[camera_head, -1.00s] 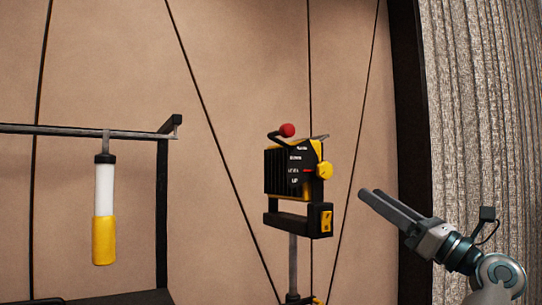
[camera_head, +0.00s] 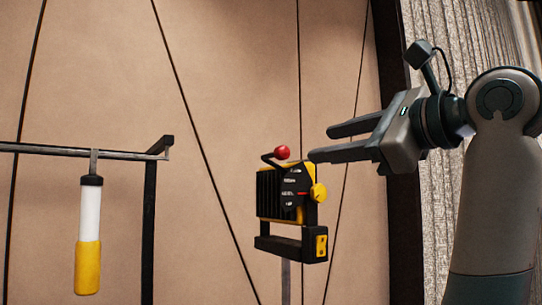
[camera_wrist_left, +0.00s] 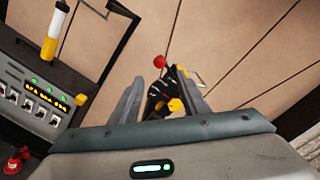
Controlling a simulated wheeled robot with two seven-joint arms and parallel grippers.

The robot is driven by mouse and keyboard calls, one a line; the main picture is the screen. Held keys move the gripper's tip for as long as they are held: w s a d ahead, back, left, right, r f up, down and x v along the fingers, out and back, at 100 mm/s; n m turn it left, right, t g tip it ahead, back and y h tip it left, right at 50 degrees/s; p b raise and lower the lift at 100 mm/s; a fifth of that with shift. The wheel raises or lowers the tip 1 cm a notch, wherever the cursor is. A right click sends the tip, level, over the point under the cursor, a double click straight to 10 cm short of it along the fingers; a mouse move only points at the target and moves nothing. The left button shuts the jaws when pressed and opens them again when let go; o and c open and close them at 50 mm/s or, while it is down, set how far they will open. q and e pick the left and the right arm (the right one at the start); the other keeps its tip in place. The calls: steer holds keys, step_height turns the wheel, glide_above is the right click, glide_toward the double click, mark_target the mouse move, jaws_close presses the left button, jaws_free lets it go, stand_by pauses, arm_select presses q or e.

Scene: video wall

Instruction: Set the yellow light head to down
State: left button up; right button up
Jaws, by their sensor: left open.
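The yellow light head (camera_head: 283,193) is a black-and-yellow finned box on a grey post (camera_head: 286,275). It has a red ball (camera_head: 282,152) on a black lever at its top and a yellow knob (camera_head: 318,192) on its right side. Its side carries small labels and a red mark; I cannot read the setting surely. My left gripper (camera_head: 321,144) is open and empty, just above and right of the head, fingers pointing left. In the left wrist view the light head (camera_wrist_left: 156,97) shows between and beyond the open fingers. My right gripper is not in view.
A white-and-yellow lamp (camera_head: 89,225) hangs from a dark rail frame (camera_head: 60,152) at left. The left wrist view shows a grey console (camera_wrist_left: 35,105) with green lights and a small red object (camera_wrist_left: 17,160). A tan panel wall stands behind.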

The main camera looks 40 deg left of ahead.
arm_select(q)
steer(key=shift+a, duration=0.1)
steer(key=p, duration=0.7)
glide_toward(271, 155)
steer(key=x, duration=0.9)
steer(key=shift+w+a+r, duration=0.15)
steer(key=shift+w+a, duration=0.05)
steer(key=shift+a, duration=0.05)
steer(key=shift+w+a+p, duration=0.15)
steer(key=shift+a+p, duration=0.2)
steer(key=shift+a, duration=0.05)
steer(key=shift+c, duration=0.6)
jaws_close()
